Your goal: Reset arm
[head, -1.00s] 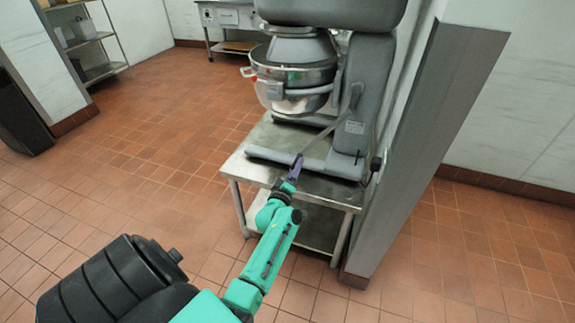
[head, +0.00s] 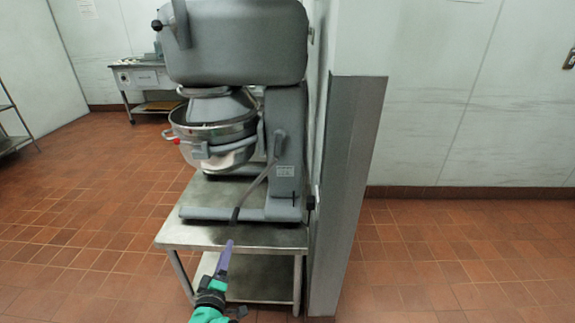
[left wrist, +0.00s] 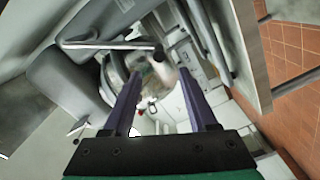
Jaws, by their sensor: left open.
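My left gripper (head: 227,256) reaches in from the bottom of the head view, in front of the mixer table. In the left wrist view its two purple fingers (left wrist: 160,105) stand apart with nothing held between them. The large grey mixer (head: 240,42) stands on a steel table (head: 185,232), with its metal bowl (head: 215,140) under the head. The mixer's lever (head: 257,180) hangs down close to the gripper tip in the head view. In the left wrist view the lever (left wrist: 110,45) crosses beyond the fingers. I cannot tell whether they touch. My right gripper is not in view.
A grey wall end (head: 345,190) stands right beside the table. Open tiled floor (head: 450,260) lies to the right and on the left. A steel counter (head: 145,77) and a shelf rack (head: 12,135) stand at the back left.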

